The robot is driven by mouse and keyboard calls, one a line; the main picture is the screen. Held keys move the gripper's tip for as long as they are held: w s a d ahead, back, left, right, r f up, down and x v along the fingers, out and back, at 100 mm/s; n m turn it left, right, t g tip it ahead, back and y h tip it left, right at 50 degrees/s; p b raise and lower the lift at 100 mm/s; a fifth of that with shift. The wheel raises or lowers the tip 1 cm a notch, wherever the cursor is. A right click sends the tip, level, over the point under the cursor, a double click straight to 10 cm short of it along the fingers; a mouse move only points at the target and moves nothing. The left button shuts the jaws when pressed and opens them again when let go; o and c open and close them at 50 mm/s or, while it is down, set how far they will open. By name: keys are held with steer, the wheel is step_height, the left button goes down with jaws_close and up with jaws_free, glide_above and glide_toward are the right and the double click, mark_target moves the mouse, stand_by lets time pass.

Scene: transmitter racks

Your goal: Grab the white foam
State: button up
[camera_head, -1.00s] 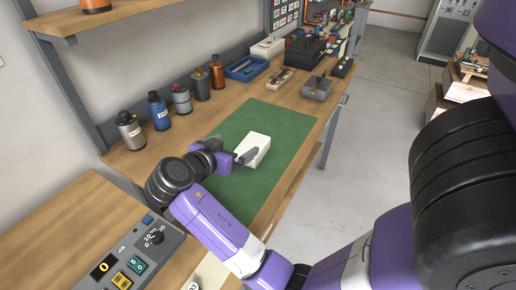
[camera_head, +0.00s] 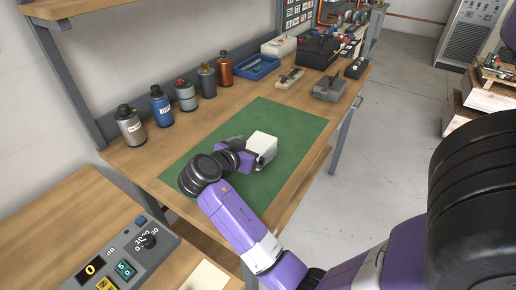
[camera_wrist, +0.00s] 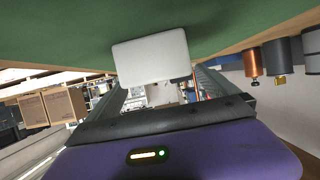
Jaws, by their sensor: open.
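The white foam (camera_head: 262,142) is a pale block on the green mat (camera_head: 296,122) on the workbench. In the wrist view the white foam (camera_wrist: 150,58) lies straight ahead, between the lines of the two fingers and near their tips. My gripper (camera_head: 252,152) is low over the mat at the near left of the foam, with its fingers open around the block's sides. My gripper also shows in the wrist view (camera_wrist: 155,88). I cannot tell whether either finger touches the foam, and its near side is partly hidden.
Several bottles (camera_head: 161,106) stand along the back of the bench. A blue tray (camera_head: 257,67) and a grey holder (camera_head: 329,89) are farther along it. A control box (camera_head: 125,255) with a knob is at the near left. The mat around the foam is otherwise clear.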

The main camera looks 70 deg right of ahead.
steer(key=shift+x, duration=1.35)
steer(key=c, duration=1.4)
steer(key=shift+r, duration=0.1)
